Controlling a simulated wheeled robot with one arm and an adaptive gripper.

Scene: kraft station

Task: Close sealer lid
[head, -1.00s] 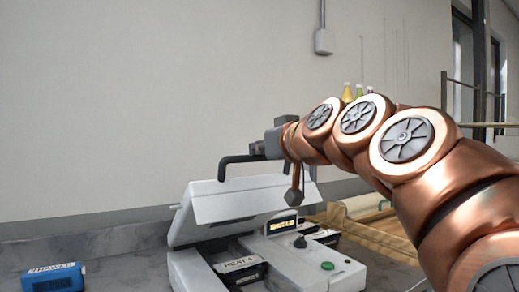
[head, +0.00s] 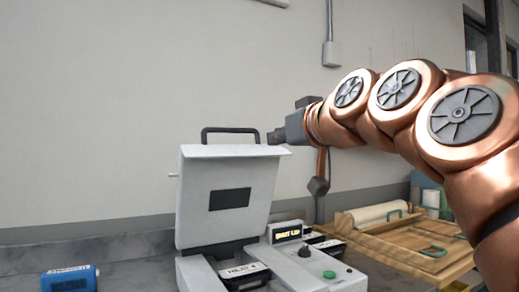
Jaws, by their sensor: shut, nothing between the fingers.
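The white sealer (head: 315,272) stands on the grey counter, low in the middle of the head view. Its lid (head: 205,178) is open and stands nearly upright, with a dark window and a black handle (head: 229,131) along its top edge. A lit display (head: 288,234) on the sealer reads "SHUT LID". A dark pack with a white label (head: 246,272) lies in the sealer's front opening. My gripper (head: 271,138) is shut and empty beside the lid's upper right corner, right of the handle. I cannot tell whether it touches the lid.
A blue labelled box (head: 69,279) lies on the counter at the lower left. A wooden tray (head: 395,239) with green handles and a pale roll (head: 376,214) are at the right. The wall behind is mostly bare.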

